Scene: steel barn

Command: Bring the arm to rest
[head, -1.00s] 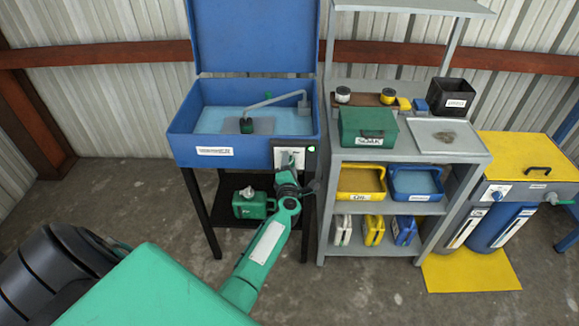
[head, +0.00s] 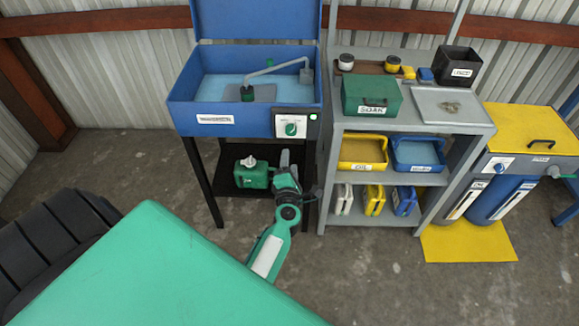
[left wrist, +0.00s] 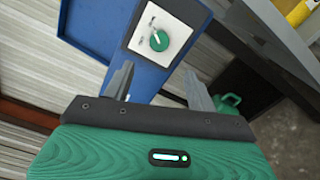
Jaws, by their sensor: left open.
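My left gripper (head: 290,160) is in front of the blue parts washer (head: 245,123), below its control panel. In the left wrist view my left gripper (left wrist: 157,88) has its two fingers apart with nothing between them. The panel's green knob (head: 291,129) is uncovered, and a green light shows at the panel's upper right. The knob also shows in the left wrist view (left wrist: 159,40), beyond the fingertips and apart from them. My right gripper is in neither view.
A green jerrycan (head: 252,174) stands on the washer's low black shelf, left of my gripper. A grey shelf unit (head: 410,126) with a green SOAK box (head: 371,97) and trays stands close on the right. A yellow-topped unit (head: 530,130) is further right. Open concrete floor lies in front.

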